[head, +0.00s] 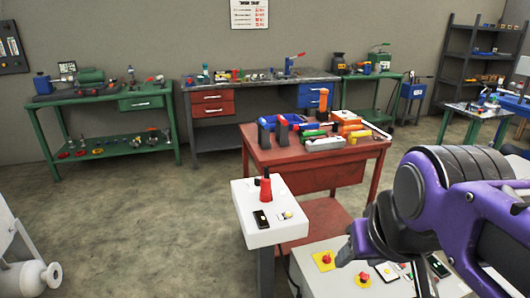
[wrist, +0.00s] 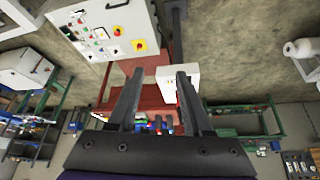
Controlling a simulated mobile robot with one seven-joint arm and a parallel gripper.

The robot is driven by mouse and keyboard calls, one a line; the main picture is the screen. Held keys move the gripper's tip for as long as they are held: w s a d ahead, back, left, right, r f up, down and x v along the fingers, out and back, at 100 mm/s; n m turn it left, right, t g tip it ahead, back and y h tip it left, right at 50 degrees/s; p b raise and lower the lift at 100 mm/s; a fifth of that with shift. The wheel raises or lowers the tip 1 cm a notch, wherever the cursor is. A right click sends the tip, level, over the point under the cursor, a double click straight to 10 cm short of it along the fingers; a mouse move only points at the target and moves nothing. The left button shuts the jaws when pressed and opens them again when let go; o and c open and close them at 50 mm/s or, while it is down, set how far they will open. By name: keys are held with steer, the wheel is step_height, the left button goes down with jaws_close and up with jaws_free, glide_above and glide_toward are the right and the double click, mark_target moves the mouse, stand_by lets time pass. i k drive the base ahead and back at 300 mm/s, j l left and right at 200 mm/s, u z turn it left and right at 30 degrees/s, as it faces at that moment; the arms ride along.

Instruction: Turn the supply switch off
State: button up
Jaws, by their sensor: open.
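A white control panel (head: 312,281) lies low in front, partly hidden by my arm. I cannot tell which control is the supply switch; no label is readable. My gripper (head: 350,247) is above the panel in the head view. In the wrist view its two fingers (wrist: 159,76) are apart, with nothing between them, and the panel lies to their left.
A white pedestal box (head: 244,206) with a red part (head: 266,189) and a black rocker-like piece (head: 262,219) stands left of the panel. A red workbench (head: 262,156) with tools is behind it. Green and grey benches line the wall. The floor (head: 150,215) at left is clear.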

mark_target(257, 181)
steer(key=j, duration=0.35)
steer(key=i+j, duration=0.1)
steer(key=j, duration=0.25)
steer(key=j+z, duration=0.2)
steer(key=j, duration=0.5)
steer(key=i+j+z, duration=0.4)
steer(key=i+j, duration=0.15)
steer(key=i, duration=0.15)
